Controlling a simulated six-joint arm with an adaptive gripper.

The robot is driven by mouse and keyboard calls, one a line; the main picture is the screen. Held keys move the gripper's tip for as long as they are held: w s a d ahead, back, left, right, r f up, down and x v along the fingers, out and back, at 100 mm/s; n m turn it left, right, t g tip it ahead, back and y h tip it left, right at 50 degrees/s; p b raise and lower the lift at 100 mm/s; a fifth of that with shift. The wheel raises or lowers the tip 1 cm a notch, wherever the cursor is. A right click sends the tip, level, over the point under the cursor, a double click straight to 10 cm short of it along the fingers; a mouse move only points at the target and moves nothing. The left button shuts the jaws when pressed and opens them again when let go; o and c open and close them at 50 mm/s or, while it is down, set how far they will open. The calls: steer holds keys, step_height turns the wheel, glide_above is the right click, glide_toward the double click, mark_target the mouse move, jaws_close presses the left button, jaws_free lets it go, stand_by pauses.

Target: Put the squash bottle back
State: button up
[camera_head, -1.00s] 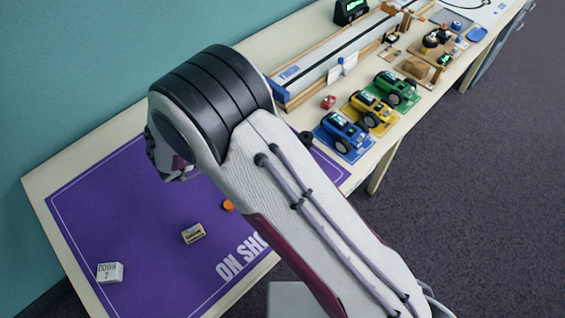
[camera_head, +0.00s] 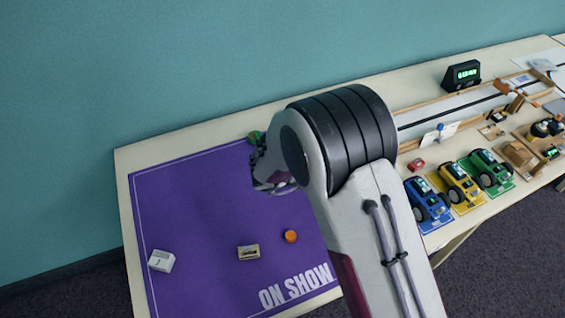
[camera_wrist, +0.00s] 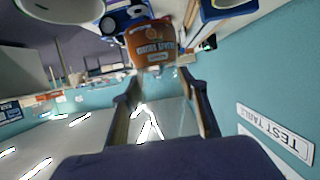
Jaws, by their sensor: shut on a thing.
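In the wrist view my gripper (camera_wrist: 162,76) shows as two dark fingers, with an orange-brown labelled thing (camera_wrist: 152,46) at their tips. It looks like the squash bottle, but its label is too blurred to read surely. In the head view my gripper (camera_head: 268,184) is at the left of my wrist, over the far right part of the purple mat (camera_head: 195,205), mostly hidden by my arm. A small green thing (camera_head: 255,137) shows just behind it; I cannot tell whether it belongs to the bottle. The held thing's body is hidden there.
A white block (camera_head: 161,261), a small tan box (camera_head: 248,252) and an orange round piece (camera_head: 290,236) lie on the mat. Blue (camera_head: 425,199), yellow (camera_head: 459,185) and green (camera_head: 491,170) toy cars stand right of my arm. The mat's left middle is clear.

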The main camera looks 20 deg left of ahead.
steer(key=w+a+r+n+t+y, duration=0.4)
steer(key=w+a+n+y, duration=0.5)
steer(key=w, duration=0.4)
steer(key=s+a+f+n+y, duration=0.1)
steer(key=a+n+y, duration=0.1)
steer(key=a, duration=0.3)
steer(key=s+a+f+n+g+y, duration=0.1)
steer(key=s+a+f+n+y, duration=0.1)
steer(key=a, duration=0.4)
steer(key=s+a+f+n+g+y, duration=0.1)
steer(key=s+a+n+y, duration=0.1)
steer(key=a+y, duration=0.3)
steer(key=shift+s+a+f+n+y, duration=0.25)
steer(key=shift+f+n+y, duration=0.05)
steer(key=shift+n, duration=0.5)
steer(key=shift+f, duration=0.1)
step_height(320, 180, down, 6)
steer(key=shift+f, duration=0.1)
steer(key=shift+f, duration=1.85)
